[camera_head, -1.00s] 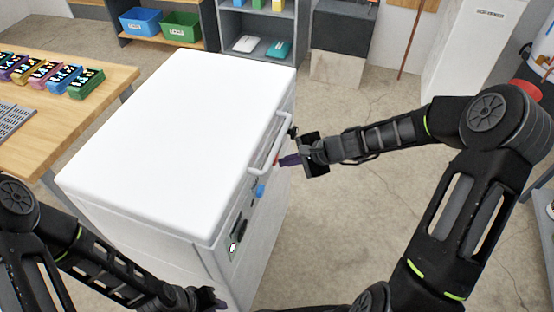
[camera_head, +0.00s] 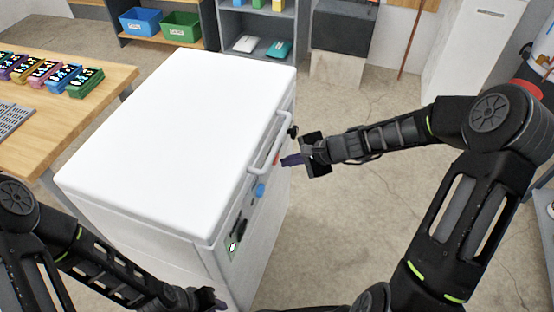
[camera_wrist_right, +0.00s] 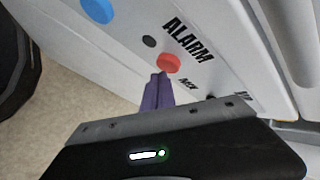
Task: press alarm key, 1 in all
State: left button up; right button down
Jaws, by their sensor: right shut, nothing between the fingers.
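The white chest-shaped machine (camera_head: 180,130) stands in front of me, with its control panel on the right side wall. In the right wrist view the red round alarm key (camera_wrist_right: 168,63) sits below the printed word ALARM (camera_wrist_right: 188,40). My right gripper (camera_head: 287,160) is shut and empty, its purple fingertips (camera_wrist_right: 158,90) close to the red key. I cannot tell whether they touch it. My left gripper (camera_head: 208,299) is at the bottom edge of the head view, partly cut off; its jaw state is unclear.
A blue round button (camera_wrist_right: 97,9) lies beside the alarm key; it also shows in the head view (camera_head: 260,190). A handle bar (camera_head: 272,143) runs along the lid front. Floor right of the machine is free.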

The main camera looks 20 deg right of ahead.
jog(key=shift+s+d, duration=0.2)
jog(key=shift+d, duration=0.05)
jog(key=shift+s+d+b, duration=0.3)
jog(key=shift+s+d, duration=0.5)
jog(key=shift+d, duration=0.2)
jog(key=shift+s+d+b, duration=0.25)
jog(key=shift+s+d, duration=0.5)
jog(key=shift+d, duration=0.25)
